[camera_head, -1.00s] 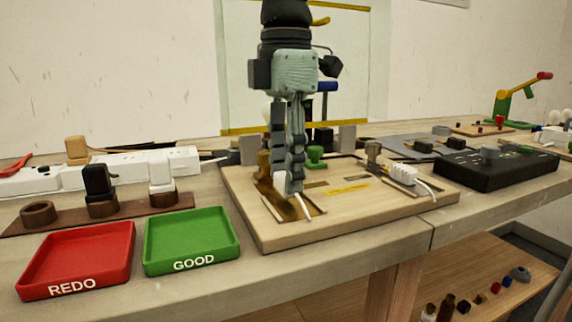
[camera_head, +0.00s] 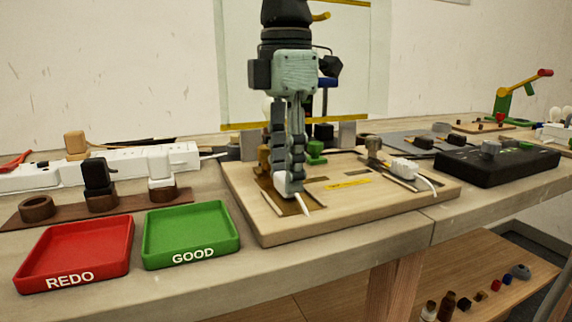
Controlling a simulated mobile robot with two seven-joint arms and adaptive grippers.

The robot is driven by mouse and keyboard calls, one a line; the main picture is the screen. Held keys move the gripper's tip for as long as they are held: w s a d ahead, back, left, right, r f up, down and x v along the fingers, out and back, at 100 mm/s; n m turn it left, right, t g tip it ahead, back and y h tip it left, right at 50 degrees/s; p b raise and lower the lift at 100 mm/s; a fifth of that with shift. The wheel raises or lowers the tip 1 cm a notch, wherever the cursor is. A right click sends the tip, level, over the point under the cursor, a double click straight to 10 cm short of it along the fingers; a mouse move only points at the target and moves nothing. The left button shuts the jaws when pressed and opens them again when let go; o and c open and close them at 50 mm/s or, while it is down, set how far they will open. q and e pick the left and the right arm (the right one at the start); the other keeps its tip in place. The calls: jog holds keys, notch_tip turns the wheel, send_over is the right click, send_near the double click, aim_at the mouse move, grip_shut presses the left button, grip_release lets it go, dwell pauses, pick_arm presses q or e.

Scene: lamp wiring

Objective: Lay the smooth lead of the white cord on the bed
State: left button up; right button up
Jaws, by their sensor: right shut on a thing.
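My right gripper (camera_head: 287,184) comes down from above, jaws shut on a white cord (camera_head: 303,206) low over the left part of the wooden board (camera_head: 350,217). The white piece at the fingertips is mostly hidden by the fingers. The cord's pale tail slants down to the right from them. Below is a brown, slot-like bed (camera_head: 289,209) in the board; I cannot tell whether the lead touches it or which lead is held. A second white piece with a cord (camera_head: 403,167) sits at the board's right side. My left gripper is out of view.
A red REDO tray (camera_head: 75,254) and a green GOOD tray (camera_head: 190,235) stand left of the board. White power strips (camera_head: 130,168) and plugs in holders lie behind them. A black box (camera_head: 497,165) stands to the right. Small posts and a green piece (camera_head: 316,152) stand behind the gripper.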

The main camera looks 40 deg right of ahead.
jog(key=shift+f, duration=0.15)
jog(key=o, duration=1.1)
jog(key=shift+o, duration=0.2)
notch_tip(320, 180, up, 12)
